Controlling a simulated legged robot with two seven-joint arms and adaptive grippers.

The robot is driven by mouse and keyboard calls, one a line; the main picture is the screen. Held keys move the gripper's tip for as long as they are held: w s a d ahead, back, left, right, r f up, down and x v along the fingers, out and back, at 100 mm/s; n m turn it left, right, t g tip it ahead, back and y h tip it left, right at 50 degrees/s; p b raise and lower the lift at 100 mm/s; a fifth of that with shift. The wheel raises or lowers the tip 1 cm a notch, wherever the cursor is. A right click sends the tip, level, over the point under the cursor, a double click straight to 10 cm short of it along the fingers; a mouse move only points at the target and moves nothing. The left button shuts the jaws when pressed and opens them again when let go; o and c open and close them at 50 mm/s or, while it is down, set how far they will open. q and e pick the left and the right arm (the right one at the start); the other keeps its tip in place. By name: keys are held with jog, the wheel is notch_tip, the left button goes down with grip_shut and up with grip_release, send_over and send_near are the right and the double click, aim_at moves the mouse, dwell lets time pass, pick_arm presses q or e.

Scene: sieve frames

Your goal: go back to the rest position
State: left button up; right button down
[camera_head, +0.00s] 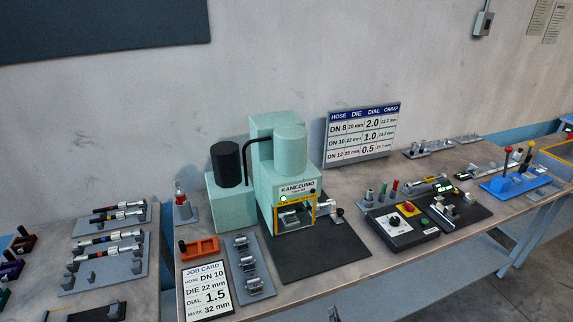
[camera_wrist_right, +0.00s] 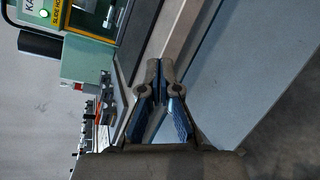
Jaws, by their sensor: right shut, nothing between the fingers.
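My right gripper (camera_wrist_right: 159,80) shows in the right wrist view with its blue-sided fingers together and nothing between them. In the head view only a small dark piece of it (camera_head: 333,313) shows at the bottom edge, in front of the table's front edge. The rest of that arm is out of the picture. My left gripper is not in either view. The pale green KANEZUMO press (camera_head: 262,160) stands on the workbench (camera_head: 350,270) beyond the right gripper. Part of the press (camera_wrist_right: 92,60) also shows at the upper left of the right wrist view.
A job card (camera_head: 206,291), an orange block (camera_head: 199,248) and a grey rack (camera_head: 249,268) stand left of the black mat (camera_head: 315,262). A control box (camera_head: 403,228) and a blue stand (camera_head: 515,183) are to the right. A hose chart (camera_head: 362,133) stands behind.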

jog(key=s+d+f+m+g, duration=0.2)
jog(key=s+f+m+g, duration=0.15)
jog(key=s+m, duration=0.55)
jog(key=s+d+f+m+g, duration=0.2)
jog(key=s+m+g, duration=0.3)
jog(key=s, duration=0.6)
jog(key=s+d+f+m+g, duration=0.2)
jog(key=s+f+m+g, duration=0.1)
jog(key=s+m, duration=0.65)
notch_tip(320, 180, down, 28)
jog(key=s+g, duration=0.2)
jog(key=s, duration=0.1)
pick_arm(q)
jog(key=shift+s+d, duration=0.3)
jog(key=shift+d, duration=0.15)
pick_arm(e)
jog(key=s+d+f, duration=0.2)
jog(key=s+f, duration=0.5)
jog(key=s, duration=0.1)
jog(key=s+d+f+n, duration=0.1)
jog(key=s+f, duration=0.6)
jog(key=s, duration=0.1)
jog(key=shift+s+d+f+h, duration=0.3)
jog(key=shift+d+h, duration=0.05)
jog(key=shift+h, duration=0.05)
jog(key=shift+g, duration=0.25)
